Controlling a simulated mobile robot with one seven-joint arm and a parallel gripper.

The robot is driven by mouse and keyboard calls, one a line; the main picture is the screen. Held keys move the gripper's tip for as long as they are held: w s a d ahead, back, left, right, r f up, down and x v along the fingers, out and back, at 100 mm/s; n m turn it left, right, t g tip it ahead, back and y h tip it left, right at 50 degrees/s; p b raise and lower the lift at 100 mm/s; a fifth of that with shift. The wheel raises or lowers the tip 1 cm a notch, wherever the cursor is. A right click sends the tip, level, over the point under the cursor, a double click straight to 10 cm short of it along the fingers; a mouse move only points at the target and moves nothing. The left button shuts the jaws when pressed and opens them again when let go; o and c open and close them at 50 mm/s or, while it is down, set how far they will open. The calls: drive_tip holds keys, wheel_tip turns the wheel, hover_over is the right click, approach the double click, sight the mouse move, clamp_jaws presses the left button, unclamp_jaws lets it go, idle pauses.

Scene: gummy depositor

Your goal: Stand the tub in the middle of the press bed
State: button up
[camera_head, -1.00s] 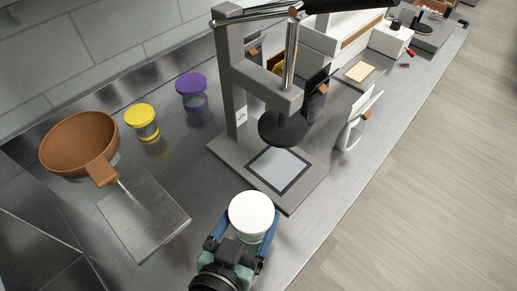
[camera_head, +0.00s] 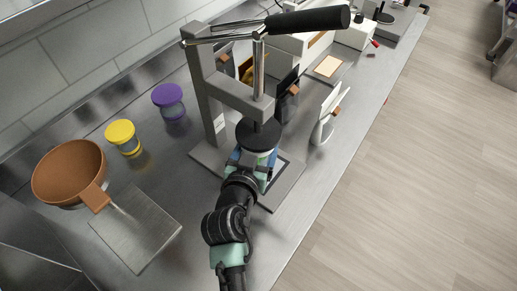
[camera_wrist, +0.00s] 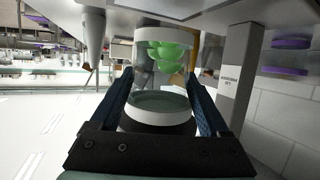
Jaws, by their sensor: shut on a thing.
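The tub (camera_head: 262,154) is mostly hidden in the head view beneath the round black press plate (camera_head: 258,134); a thin white edge shows. In the wrist view the clear tub (camera_wrist: 158,72) has white ends and green pieces inside. My gripper (camera_head: 252,161) is shut on it, with blue fingers on either side, also seen in the wrist view (camera_wrist: 160,82). The press bed (camera_head: 286,183) is a grey slab under the tub and gripper; its pale centre square is largely hidden. I cannot tell whether the tub touches the bed.
The press column (camera_head: 208,105) stands left of the plate, and the black-gripped lever (camera_head: 308,20) extends above. A purple-lidded jar (camera_head: 168,98), yellow-lidded jar (camera_head: 122,135), brown bowl (camera_head: 68,172) and metal plate (camera_head: 137,228) lie left. A white holder (camera_head: 322,125) stands right of the press.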

drive_tip(key=shift+w, duration=0.3)
drive_tip(key=shift+w+d+f, duration=0.1)
drive_tip(key=shift+w+f, duration=0.05)
drive_tip(key=shift+w, duration=0.05)
drive_tip(key=shift+f, duration=1.6)
drive_tip(key=shift+f, duration=0.15)
drive_tip(key=o, duration=1.2)
drive_tip(key=shift+s, duration=0.1)
